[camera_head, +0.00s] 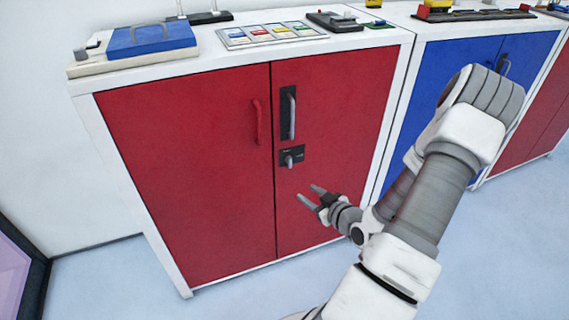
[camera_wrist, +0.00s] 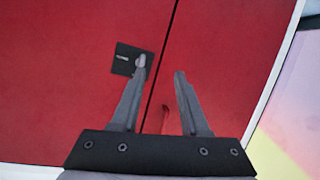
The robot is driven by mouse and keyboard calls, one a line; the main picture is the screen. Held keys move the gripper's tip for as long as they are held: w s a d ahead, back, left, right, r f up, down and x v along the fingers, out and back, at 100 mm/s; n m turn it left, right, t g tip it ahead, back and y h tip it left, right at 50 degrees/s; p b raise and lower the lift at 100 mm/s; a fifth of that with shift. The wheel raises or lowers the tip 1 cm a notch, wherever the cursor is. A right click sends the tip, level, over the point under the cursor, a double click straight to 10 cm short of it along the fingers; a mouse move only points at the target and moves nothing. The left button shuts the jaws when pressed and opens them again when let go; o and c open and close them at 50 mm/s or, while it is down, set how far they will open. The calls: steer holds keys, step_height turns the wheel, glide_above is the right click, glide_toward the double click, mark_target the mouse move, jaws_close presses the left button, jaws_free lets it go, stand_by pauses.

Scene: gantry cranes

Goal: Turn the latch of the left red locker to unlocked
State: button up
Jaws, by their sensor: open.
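The left red locker (camera_head: 190,170) has two red doors in a white frame. Its latch (camera_head: 290,158) is a small grey knob on a black plate on the right door, below a dark vertical handle (camera_head: 288,112). In the wrist view the latch (camera_wrist: 140,60) shows near the tip of the left finger, its plate partly behind that finger. My gripper (camera_head: 308,195) is open and empty, a little below and right of the latch in the head view. In the wrist view my gripper (camera_wrist: 160,68) points at the doors. I cannot tell whether the finger touches the latch.
A red handle (camera_head: 256,122) sticks out from the left door. A blue case (camera_head: 150,38) and a tray of coloured cards (camera_head: 270,33) lie on the locker top. A blue locker (camera_head: 470,70) stands to the right, behind my arm. The floor (camera_head: 500,260) in front is clear.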

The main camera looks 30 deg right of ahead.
steer(key=s+m+t+h, duration=0.1)
steer(key=s+m+t, duration=0.1)
steer(key=m+t+h+b, duration=0.2)
steer(key=b, duration=0.1)
glide_toward(291, 159)
steer(key=x, duration=0.8)
steer(key=shift+w, duration=0.25)
steer(key=shift+c, duration=0.3)
jaws_close()
